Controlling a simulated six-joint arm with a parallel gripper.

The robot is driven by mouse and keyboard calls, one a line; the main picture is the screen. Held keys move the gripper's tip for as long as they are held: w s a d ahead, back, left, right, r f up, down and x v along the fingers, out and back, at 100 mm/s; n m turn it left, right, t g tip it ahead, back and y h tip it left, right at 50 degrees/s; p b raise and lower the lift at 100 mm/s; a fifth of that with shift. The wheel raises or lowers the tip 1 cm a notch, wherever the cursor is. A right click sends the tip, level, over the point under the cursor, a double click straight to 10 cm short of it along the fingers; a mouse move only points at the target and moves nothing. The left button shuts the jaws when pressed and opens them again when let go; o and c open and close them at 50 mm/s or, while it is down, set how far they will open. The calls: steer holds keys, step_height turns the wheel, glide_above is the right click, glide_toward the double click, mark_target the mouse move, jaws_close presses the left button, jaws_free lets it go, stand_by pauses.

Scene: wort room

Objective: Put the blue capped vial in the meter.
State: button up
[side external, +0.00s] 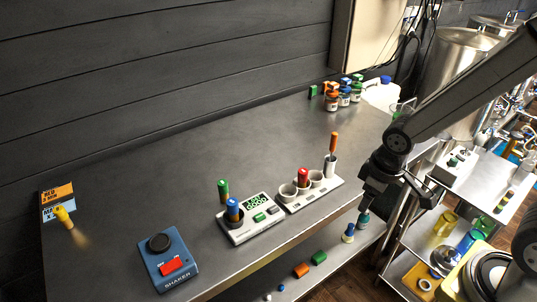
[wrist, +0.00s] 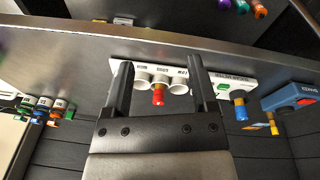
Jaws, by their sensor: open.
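The blue capped vial (side external: 233,207) stands upright at the left end of the white meter (side external: 262,226), seemingly in its dark round well. A green capped vial (side external: 222,189) stands close behind it. In the wrist view the blue cap (wrist: 241,111) shows right of my fingers, by the meter (wrist: 224,91). My gripper (wrist: 160,64) is open with nothing between its fingers. In the side view my gripper (side external: 372,196) is off the bench's front edge, right of the meter and apart from the vial.
A white rack (side external: 316,196) with round cups holds a red capped vial (side external: 303,176); an orange-topped item (side external: 333,143) stands at its far end. A blue shaker (side external: 170,262) is at left. Small bottles (side external: 332,103) stand at the back. The bench middle is clear.

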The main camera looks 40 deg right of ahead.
steer(key=m, duration=0.1)
steer(key=d+r+m, duration=0.1)
steer(key=m, duration=0.1)
steer(key=shift+t+y, duration=0.3)
steer(key=shift+t, duration=0.1)
steer(key=shift+f, duration=0.1)
stand_by(0.9)
